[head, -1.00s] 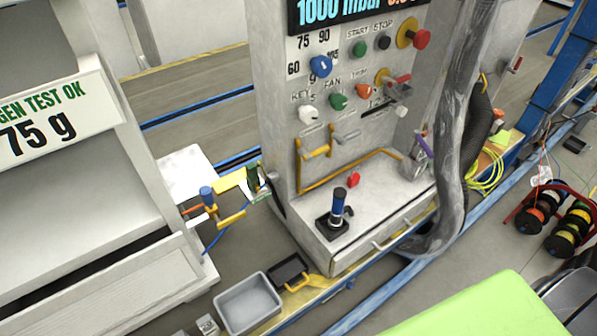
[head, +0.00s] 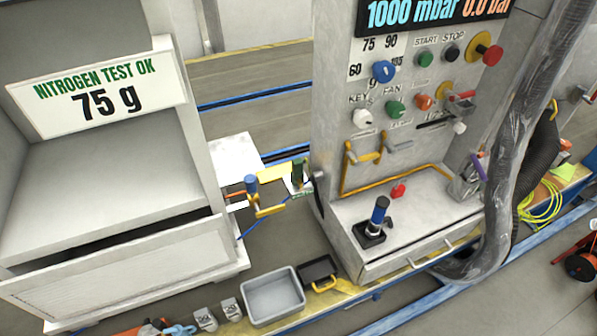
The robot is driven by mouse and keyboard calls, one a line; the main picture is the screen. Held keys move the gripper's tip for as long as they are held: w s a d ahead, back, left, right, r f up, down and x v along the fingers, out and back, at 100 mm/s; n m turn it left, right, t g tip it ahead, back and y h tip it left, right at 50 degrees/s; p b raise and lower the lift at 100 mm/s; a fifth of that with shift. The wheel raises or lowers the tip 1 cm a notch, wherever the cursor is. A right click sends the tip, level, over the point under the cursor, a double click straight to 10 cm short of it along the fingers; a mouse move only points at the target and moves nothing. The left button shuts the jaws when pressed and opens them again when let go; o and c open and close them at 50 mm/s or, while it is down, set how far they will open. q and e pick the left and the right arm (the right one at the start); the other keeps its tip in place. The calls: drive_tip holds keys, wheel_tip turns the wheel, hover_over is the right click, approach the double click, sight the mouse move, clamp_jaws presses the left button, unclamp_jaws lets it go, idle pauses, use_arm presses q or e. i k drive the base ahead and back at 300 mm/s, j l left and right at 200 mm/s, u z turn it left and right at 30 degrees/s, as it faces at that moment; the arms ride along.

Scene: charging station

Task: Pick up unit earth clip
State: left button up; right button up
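No part in view can be told for certain as the unit earth clip. A small green clip-like piece (head: 298,174) with a yellow part sits between the white cabinet and the control panel. Beside it a yellow fitting (head: 268,208) with a blue knob (head: 251,184) stands by a white plate. Orange and blue pieces (head: 178,329) lie at the bottom edge, partly cut off. Neither of my grippers shows in the head view.
A white cabinet (head: 110,190) with a slightly open drawer fills the left. A control panel (head: 335,120) with knobs and a joystick (head: 376,222) stands right of centre. A grey tray (head: 273,296) and black tray (head: 318,273) sit below. A grey hose (head: 515,150) hangs right.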

sight(297, 173)
drive_tip(key=l+z, duration=0.3)
drive_tip(key=l, duration=1.4)
drive_tip(key=i, duration=0.05)
